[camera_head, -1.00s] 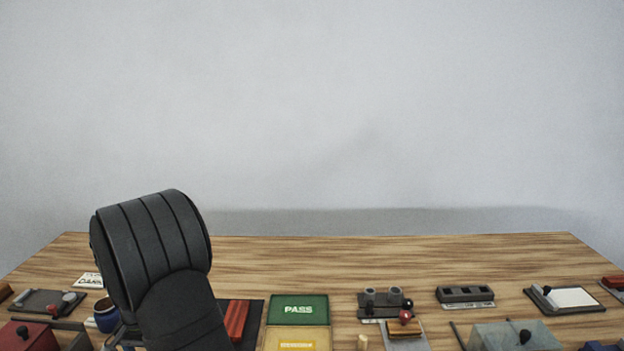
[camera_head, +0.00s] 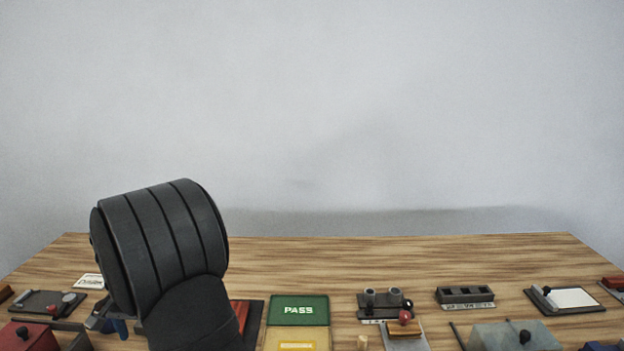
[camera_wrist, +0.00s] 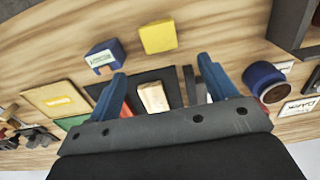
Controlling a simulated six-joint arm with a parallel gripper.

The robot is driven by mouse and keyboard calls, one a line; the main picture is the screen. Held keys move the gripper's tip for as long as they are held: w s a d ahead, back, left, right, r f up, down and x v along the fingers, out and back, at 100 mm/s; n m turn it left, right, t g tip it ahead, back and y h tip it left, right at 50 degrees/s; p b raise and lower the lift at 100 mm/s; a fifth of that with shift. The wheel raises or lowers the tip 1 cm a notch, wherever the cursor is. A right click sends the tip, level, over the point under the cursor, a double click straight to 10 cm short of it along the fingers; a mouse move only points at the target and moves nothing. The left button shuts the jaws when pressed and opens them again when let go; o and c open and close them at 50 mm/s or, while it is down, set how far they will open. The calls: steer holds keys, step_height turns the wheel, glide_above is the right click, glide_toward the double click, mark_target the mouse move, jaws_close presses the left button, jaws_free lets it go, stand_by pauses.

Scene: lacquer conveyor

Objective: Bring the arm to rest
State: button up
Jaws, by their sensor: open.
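My gripper (camera_wrist: 160,68) is open in the wrist view, its two blue fingers spread apart. Nothing is seen held between them. A pale tan block (camera_wrist: 153,97) on a dark mat shows in the gap between the fingers, lower than the fingertips; whether there is clearance above it I cannot tell. In the head view, my black arm rises at the left over the table (camera_head: 420,258). Only a bit of blue finger (camera_head: 118,328) shows there, left of the arm, and the fingertips are hidden.
In the wrist view, a yellow block (camera_wrist: 158,37), a blue labelled block (camera_wrist: 105,57) and a blue cup (camera_wrist: 265,80) lie around the gripper. In the head view, a green PASS panel (camera_head: 298,311) and a red block (camera_head: 238,314) are right of the arm. The table's back strip is clear.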

step_height(320, 180, down, 12)
steer(key=shift+r, duration=0.1)
step_height(320, 180, up, 4)
steer(key=shift+f, duration=0.1)
steer(key=d+r, duration=0.2)
steer(key=d, duration=0.1)
steer(key=w+d+r, duration=0.1)
steer(key=d+r, duration=0.1)
steer(key=d, duration=0.2)
steer(key=w+d+r, duration=0.1)
steer(key=d+r, duration=0.2)
steer(key=d, duration=0.1)
steer(key=shift+w, duration=0.1)
steer(key=shift+m, duration=0.6)
steer(key=w+d+f, duration=0.1)
steer(key=w, duration=0.2)
steer(key=w+d+f, duration=0.2)
steer(key=w, duration=0.2)
steer(key=w+d+f, duration=0.1)
steer(key=w+d, duration=0.1)
steer(key=w, duration=0.2)
steer(key=shift+w+f, duration=0.2)
steer(key=shift+f, duration=0.75)
